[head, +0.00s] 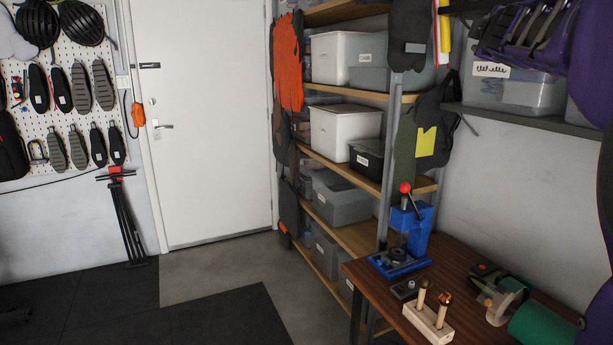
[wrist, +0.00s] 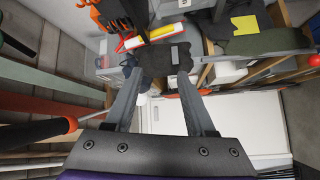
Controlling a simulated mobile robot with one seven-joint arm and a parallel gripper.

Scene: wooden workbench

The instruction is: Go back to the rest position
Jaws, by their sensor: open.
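My gripper (wrist: 163,82) shows in the wrist view with its two grey fingers spread apart. Nothing is visibly held between them. Dark hanging fabric with a grey label (wrist: 175,55) shows beyond the fingertips; its distance from them is unclear. In the head view, no gripper fingers can be made out with certainty. The workbench (head: 465,268) stands at the lower right, bearing a blue press (head: 413,235) with a red-knobbed lever and a pale wooden block (head: 427,325) with upright wooden-handled tools.
A green cylinder (head: 540,325) lies at the bench's right side. Shelving with white bins (head: 345,133) stands behind the bench. A wall shelf (head: 530,122) with a clear bin (head: 515,92) is above it. A white door (head: 205,120) and open floor (head: 215,270) are left.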

